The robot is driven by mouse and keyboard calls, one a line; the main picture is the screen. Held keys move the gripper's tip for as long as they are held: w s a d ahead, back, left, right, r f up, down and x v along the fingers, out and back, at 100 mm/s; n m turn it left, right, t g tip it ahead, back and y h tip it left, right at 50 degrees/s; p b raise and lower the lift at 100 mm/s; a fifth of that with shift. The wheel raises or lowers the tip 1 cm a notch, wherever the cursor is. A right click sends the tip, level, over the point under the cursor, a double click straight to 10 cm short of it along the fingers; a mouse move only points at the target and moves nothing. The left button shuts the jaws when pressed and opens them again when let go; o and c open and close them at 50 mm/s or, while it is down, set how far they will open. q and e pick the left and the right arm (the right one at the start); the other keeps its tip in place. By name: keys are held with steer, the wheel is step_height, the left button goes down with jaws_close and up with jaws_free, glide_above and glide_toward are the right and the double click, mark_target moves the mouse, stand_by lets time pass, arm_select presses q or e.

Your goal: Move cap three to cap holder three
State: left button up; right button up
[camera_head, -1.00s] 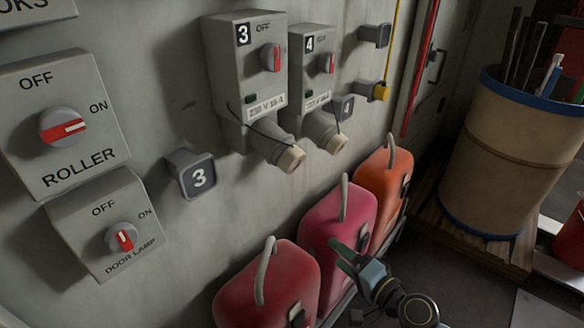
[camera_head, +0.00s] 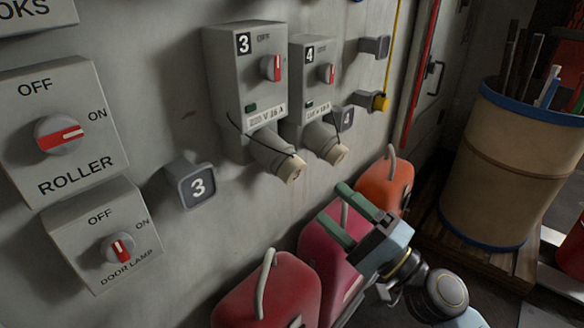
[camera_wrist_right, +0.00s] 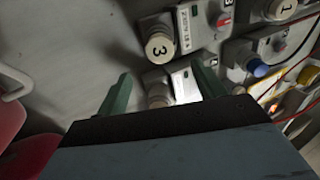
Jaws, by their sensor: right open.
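Cap three (camera_head: 292,170) is a cream cap on the end of the grey socket under box 3. It also shows in the right wrist view (camera_wrist_right: 158,48), marked with a 3, beyond the fingertips. Cap holder three (camera_head: 192,184) is a dark grey square marked 3 on the wall, left of that socket. My right gripper (camera_head: 332,203) is open and empty, with green fingers pointing up-left, in front of the pink canister. It is to the right of and below cap three, apart from it. Its fingers also show in the right wrist view (camera_wrist_right: 160,75). My left gripper is not in view.
Box 4 (camera_head: 312,75) has a similar capped socket (camera_head: 334,152) close to the right of cap three. Red (camera_head: 275,295), pink (camera_head: 325,250) and orange (camera_head: 380,185) canisters stand below. A barrel (camera_head: 510,160) stands at right. Wall between holder three and box 3 is bare.

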mark_target(297, 174)
steer(key=p+x, duration=0.3)
steer(key=x, duration=0.4)
steer(key=shift+w+a+r, duration=0.15)
steer(key=shift+w+a, duration=0.05)
steer(key=shift+w, duration=0.05)
steer(key=shift+w+a+r, duration=0.15)
steer(key=shift+w+a, duration=0.3)
steer(key=shift+a, duration=0.05)
steer(key=shift+b, duration=0.3)
stand_by(0.7)
steer(key=shift+c, duration=0.3)
steer(key=c, duration=1.3)
steer(key=shift+o, duration=0.2)
steer(key=shift+d, duration=0.1)
steer(key=shift+b+v, duration=0.3)
steer(key=shift+v, duration=0.5)
steer(key=shift+b+v, duration=1)
steer(key=shift+v, duration=1.15)
